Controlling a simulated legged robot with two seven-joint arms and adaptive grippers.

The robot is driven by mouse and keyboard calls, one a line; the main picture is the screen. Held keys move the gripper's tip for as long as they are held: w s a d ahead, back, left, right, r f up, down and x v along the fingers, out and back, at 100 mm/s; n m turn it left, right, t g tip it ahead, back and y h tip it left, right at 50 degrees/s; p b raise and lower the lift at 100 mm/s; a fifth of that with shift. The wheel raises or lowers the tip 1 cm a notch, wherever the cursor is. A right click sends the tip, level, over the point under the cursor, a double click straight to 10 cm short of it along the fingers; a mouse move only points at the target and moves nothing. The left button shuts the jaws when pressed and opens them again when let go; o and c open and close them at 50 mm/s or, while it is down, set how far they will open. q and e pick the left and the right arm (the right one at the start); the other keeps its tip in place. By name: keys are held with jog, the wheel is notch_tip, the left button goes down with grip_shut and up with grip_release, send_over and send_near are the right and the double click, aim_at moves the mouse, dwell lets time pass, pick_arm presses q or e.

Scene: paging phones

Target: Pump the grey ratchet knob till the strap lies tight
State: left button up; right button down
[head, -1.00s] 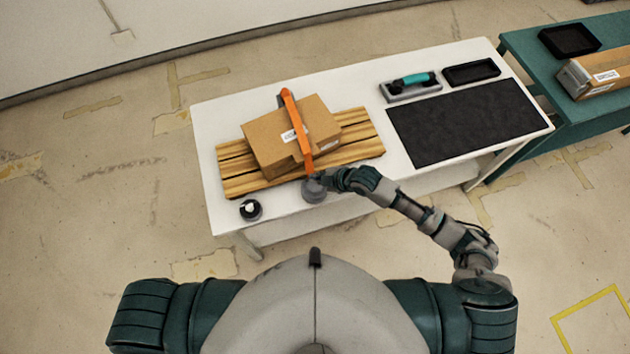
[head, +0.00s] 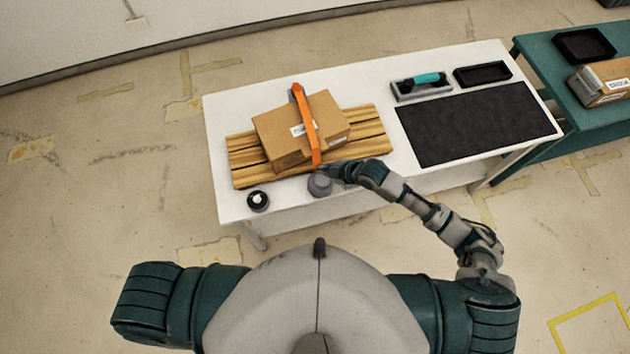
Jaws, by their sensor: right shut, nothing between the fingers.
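The grey ratchet knob (head: 320,185) sits at the front edge of the white table, just in front of the wooden pallet (head: 243,174). The orange strap (head: 306,122) runs over the cardboard box (head: 283,150) on the pallet and comes down towards the knob. I cannot tell how tight it lies on the box. My right gripper (head: 333,171) is shut and empty, right at the knob's upper right side. Whether it touches the knob is too small to tell. My left gripper is not in view.
A small dark round item with a white top (head: 258,201) stands left of the knob. A black mat (head: 478,122), a teal-handled tool (head: 421,85) and a black tray (head: 482,73) lie on the right of the white table (head: 370,90). A teal table (head: 540,60) stands beyond.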

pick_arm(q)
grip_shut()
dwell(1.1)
